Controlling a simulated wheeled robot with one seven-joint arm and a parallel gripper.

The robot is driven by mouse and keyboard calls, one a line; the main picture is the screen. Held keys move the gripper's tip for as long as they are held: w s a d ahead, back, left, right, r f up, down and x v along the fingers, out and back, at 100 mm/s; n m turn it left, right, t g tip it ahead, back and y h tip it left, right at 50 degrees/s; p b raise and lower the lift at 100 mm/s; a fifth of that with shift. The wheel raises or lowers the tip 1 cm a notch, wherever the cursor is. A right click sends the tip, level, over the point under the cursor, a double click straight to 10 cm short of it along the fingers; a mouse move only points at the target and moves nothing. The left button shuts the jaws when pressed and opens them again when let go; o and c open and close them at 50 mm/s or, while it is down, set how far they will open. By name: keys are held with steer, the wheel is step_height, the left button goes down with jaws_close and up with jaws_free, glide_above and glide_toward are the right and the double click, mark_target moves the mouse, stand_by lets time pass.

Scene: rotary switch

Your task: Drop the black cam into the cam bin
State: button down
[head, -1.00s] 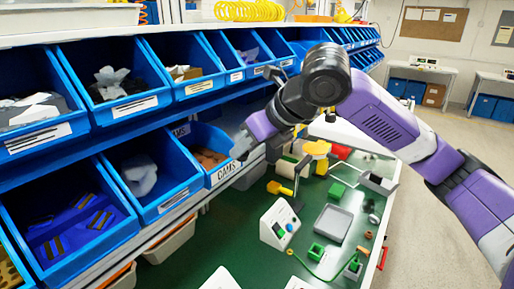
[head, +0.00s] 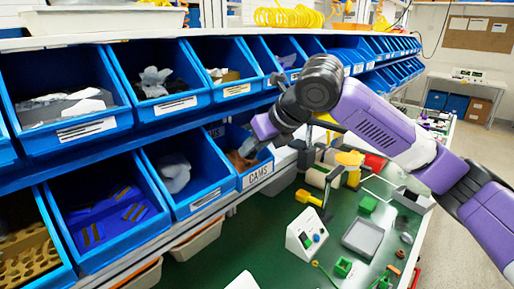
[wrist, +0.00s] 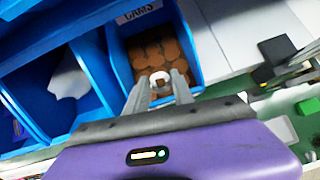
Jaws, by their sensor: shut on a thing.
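The cam bin is a blue bin with a CAMS label (head: 258,175) on its front, in the lower row of the rack. My gripper (head: 249,148) is at this bin's opening in the head view. In the wrist view my gripper (wrist: 160,82) points into the bin (wrist: 119,58), over several brown round pieces (wrist: 150,54). A small piece (wrist: 157,77), taken to be the cam, shows between the fingertips. It looks pale rather than black here, and the fingers partly hide it. The head view does not show it clearly.
A blue bin with a grey-white piece (head: 175,173) stands left of the cam bin. The upper row of bins (head: 236,90) overhangs it. The green bench (head: 257,219) to the right carries a white switch box (head: 306,236) and a grey tray (head: 364,237).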

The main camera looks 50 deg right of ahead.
steer(key=c, duration=1)
jaws_free()
steer(key=b+v, duration=0.1)
steer(key=v, duration=0.6)
steer(key=shift+s+r, duration=0.25)
steer(key=shift+r, duration=0.05)
steer(key=shift+s, duration=0.1)
